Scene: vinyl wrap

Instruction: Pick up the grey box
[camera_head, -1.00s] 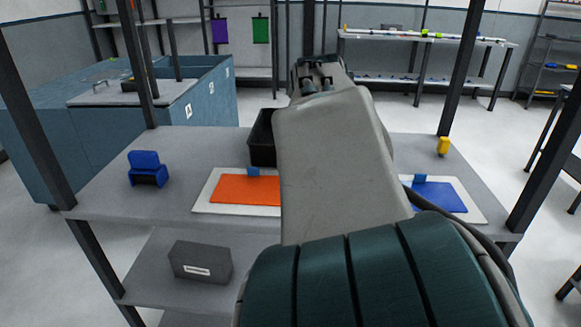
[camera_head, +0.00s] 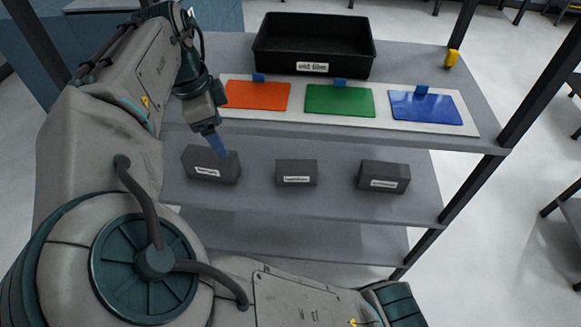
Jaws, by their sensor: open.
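Several dark grey surfaces show, and three grey boxes with white labels stand in a row on the lower shelf. They are the left box (camera_head: 196,163), the middle box (camera_head: 296,173) and the right box (camera_head: 383,177); their label text is too small to read. My gripper (camera_head: 214,143) points down in front of the upper shelf's left part, just above the left box. It is open. A blue piece shows at its end, close to the left box's top right; I cannot tell whether it touches the box or is part of my gripper.
On the upper shelf (camera_head: 420,60) stand a black tray (camera_head: 273,65) labelled "old film", a white board with orange (camera_head: 257,95), green (camera_head: 339,101) and blue (camera_head: 425,107) sheets, and a yellow item (camera_head: 452,58). A dark post (camera_head: 470,185) bounds the right. The lower shelf's front is clear.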

